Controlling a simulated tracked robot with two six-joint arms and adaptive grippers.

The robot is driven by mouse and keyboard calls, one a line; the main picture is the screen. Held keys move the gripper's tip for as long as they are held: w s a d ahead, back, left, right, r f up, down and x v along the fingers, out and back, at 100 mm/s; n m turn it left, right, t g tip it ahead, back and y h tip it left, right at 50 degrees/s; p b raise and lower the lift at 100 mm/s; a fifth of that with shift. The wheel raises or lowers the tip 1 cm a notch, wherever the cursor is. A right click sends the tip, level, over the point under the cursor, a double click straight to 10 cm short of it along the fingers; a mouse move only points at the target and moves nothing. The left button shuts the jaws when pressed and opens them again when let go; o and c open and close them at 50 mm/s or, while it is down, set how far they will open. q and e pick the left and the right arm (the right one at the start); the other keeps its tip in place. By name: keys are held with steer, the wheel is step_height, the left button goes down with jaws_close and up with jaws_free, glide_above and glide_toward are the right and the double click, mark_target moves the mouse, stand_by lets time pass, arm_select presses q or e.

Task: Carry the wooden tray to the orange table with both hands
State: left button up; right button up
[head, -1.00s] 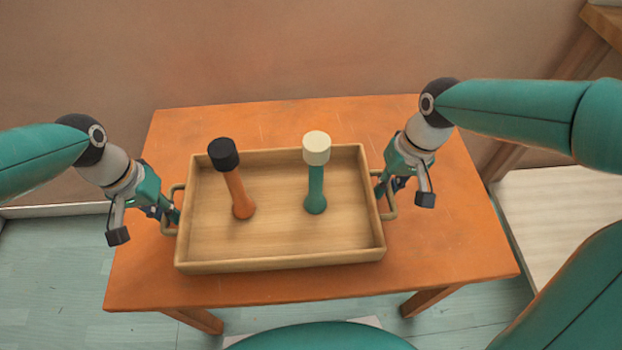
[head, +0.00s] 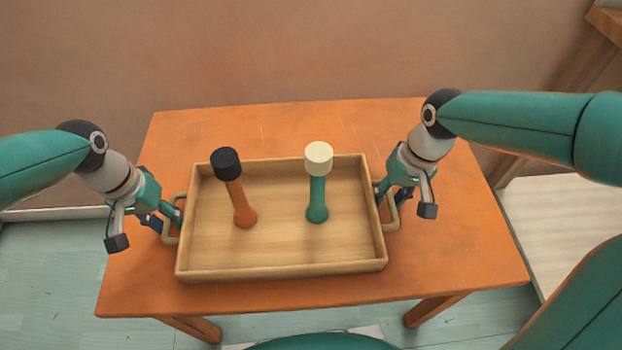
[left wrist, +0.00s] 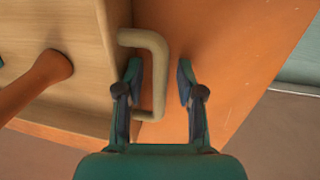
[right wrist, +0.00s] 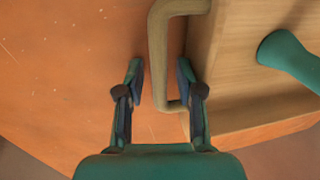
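The wooden tray (head: 280,272) appears to rest flat on the orange table (head: 300,296), and carries an orange shaker with a black head (head: 236,195) and a green shaker with a cream head (head: 317,190), both standing. My left gripper (head: 170,216) is at the tray's left handle; in the left wrist view its fingers (left wrist: 158,70) are apart, with the handle (left wrist: 155,75) between them. My right gripper (head: 388,192) is at the right handle; in the right wrist view its fingers (right wrist: 160,70) are apart, with the handle (right wrist: 160,50) between them.
Bare tabletop shows around the tray, widest at the back and right. A wall (head: 260,50) stands behind the table. A pale surface (head: 560,215) lies to the right, and a wooden furniture corner (head: 606,22) is at the top right.

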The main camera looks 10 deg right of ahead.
steer(key=shift+r, duration=0.15)
arm_select(q)
step_height(320, 180, up, 7)
steer(key=a, duration=0.1)
steer(key=shift+a+r, duration=0.15)
steer(key=shift+a, duration=0.05)
arm_select(e)
step_height(320, 180, up, 11)
steer(key=d, duration=0.2)
steer(key=shift+r, duration=0.2)
steer(key=shift+s+d+f, duration=0.1)
steer(key=shift+s, duration=0.05)
